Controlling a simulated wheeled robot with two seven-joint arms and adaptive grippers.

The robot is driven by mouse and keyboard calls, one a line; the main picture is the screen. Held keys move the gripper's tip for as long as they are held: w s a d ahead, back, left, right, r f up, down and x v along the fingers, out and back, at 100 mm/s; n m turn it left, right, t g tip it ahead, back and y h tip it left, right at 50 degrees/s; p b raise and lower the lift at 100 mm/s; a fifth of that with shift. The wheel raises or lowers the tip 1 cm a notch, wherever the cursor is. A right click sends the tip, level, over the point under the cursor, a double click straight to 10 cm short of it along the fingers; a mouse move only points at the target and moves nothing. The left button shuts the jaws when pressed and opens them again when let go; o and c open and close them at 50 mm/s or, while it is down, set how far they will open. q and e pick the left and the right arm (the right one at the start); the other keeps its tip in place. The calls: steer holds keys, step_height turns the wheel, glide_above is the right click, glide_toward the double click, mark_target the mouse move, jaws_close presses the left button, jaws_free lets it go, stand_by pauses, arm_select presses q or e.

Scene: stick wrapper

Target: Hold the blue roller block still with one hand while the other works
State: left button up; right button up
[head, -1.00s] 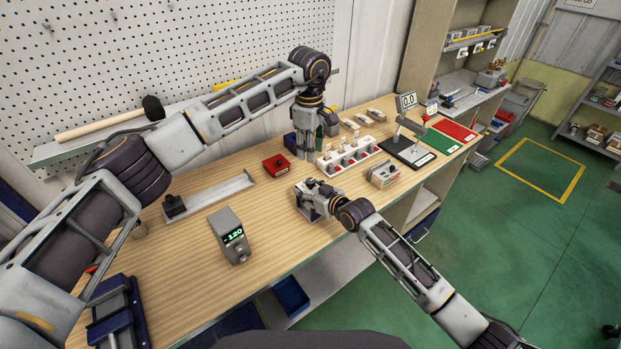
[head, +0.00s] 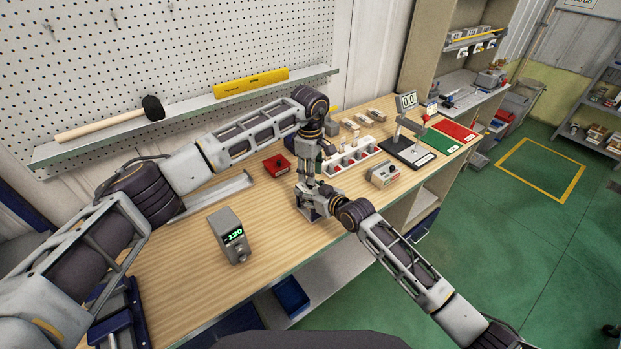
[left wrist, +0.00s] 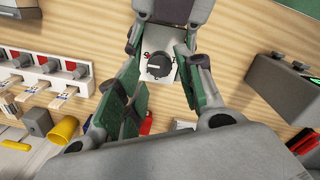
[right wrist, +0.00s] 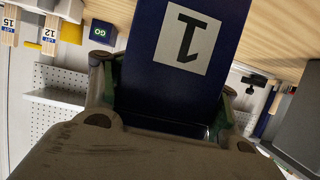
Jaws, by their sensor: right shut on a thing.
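The blue roller block (head: 308,214) stands near the bench's front edge, mostly covered by my grippers in the head view. In the right wrist view the dark blue block (right wrist: 150,75) carries a white label with a "1" and sits between the fingers of my right gripper (head: 318,199), which is shut on it. My left gripper (head: 306,180) points down from above the block. In the left wrist view its green-padded fingers are apart, with the block's pale top and a round black knob (left wrist: 159,65) beyond them. I see no contact between fingers and knob.
A red box (head: 277,165) lies behind the block, with a white rack (head: 350,158) and a small grey device (head: 383,174) to the right. A grey display unit (head: 228,238) reading -120 stands at the left. The wood between is clear.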

arm_select(q)
steer(key=shift+f, duration=1.55)
steer(key=c, duration=0.8)
